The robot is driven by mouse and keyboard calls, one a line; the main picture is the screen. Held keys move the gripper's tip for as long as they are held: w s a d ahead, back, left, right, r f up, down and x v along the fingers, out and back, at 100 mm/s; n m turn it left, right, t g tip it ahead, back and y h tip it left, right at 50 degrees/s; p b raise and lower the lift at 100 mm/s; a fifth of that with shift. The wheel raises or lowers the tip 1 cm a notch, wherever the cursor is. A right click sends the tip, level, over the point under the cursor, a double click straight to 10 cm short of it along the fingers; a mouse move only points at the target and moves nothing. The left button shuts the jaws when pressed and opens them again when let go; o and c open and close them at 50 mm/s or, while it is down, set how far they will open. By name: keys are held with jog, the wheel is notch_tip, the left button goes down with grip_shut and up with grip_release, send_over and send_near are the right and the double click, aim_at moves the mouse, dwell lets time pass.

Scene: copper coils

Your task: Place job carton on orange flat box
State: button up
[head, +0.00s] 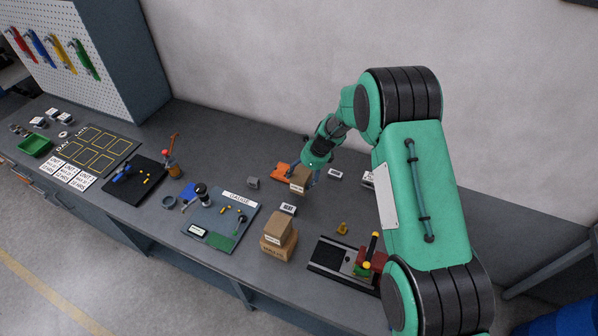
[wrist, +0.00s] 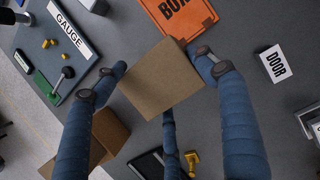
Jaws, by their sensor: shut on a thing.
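The job carton, a small brown box (head: 298,185) with a white label, is held between the fingers of my gripper (head: 306,174). In the wrist view the carton (wrist: 158,80) shows its plain top, with blue fingers of my gripper (wrist: 164,72) on its left and right sides. The orange flat box (head: 282,170) lies on the bench just left of and behind the carton. In the wrist view the orange flat box (wrist: 186,22) is at the top, partly cut off, and the carton's upper corner overlaps its near edge. The carton's height above the bench is unclear.
Two stacked brown cartons (head: 278,236) stand nearer the bench front. A gauge board (head: 222,217) with tools is to the left. A black fixture (head: 338,260) is at the front right.

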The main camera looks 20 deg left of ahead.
aim_at(299, 166)
jog(key=shift+w+a+f+p, duration=0.15)
jog(key=shift+w+a, duration=0.75)
jog(key=shift+w, duration=0.3)
jog(key=shift+w+a+f+p, duration=0.1)
jog(key=shift+w+a+p, duration=0.05)
jog(key=shift+w+a, duration=0.85)
jog(key=shift+w+d, duration=0.1)
jog(key=shift+d, duration=0.1)
jog(key=shift+f, duration=1.75)
jog(key=shift+f, duration=0.1)
jog(key=o, duration=1.9)
jog(key=shift+b+v, duration=0.35)
jog(key=shift+v, duration=5.7)
